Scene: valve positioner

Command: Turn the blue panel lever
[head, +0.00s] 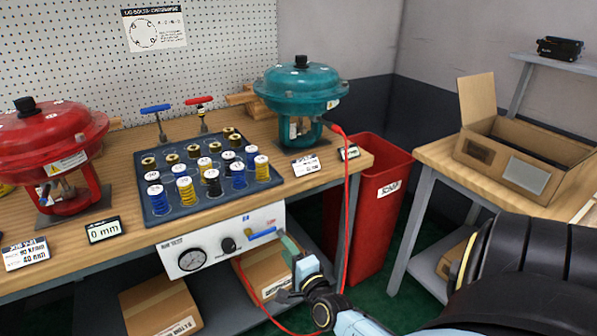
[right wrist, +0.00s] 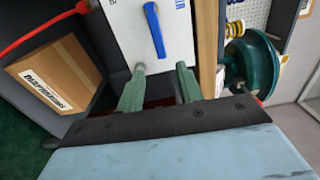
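The blue panel lever (head: 262,233) lies roughly level on the right part of the white panel (head: 190,254) under the workbench's front edge. My right gripper (head: 289,243) is just right of the lever in the head view. In the right wrist view the blue lever (right wrist: 155,30) points into the gap between the two green fingers of my right gripper (right wrist: 160,68). The fingers are spread apart and empty, and the lever's end appears just beyond the tips. My left gripper is out of view.
The panel carries a round gauge (head: 191,260) and a black knob (head: 228,245). A red hose (head: 347,210) hangs from the teal actuator (head: 300,90) close to my right gripper. A red bin (head: 378,190) and cardboard boxes (head: 160,305) stand nearby.

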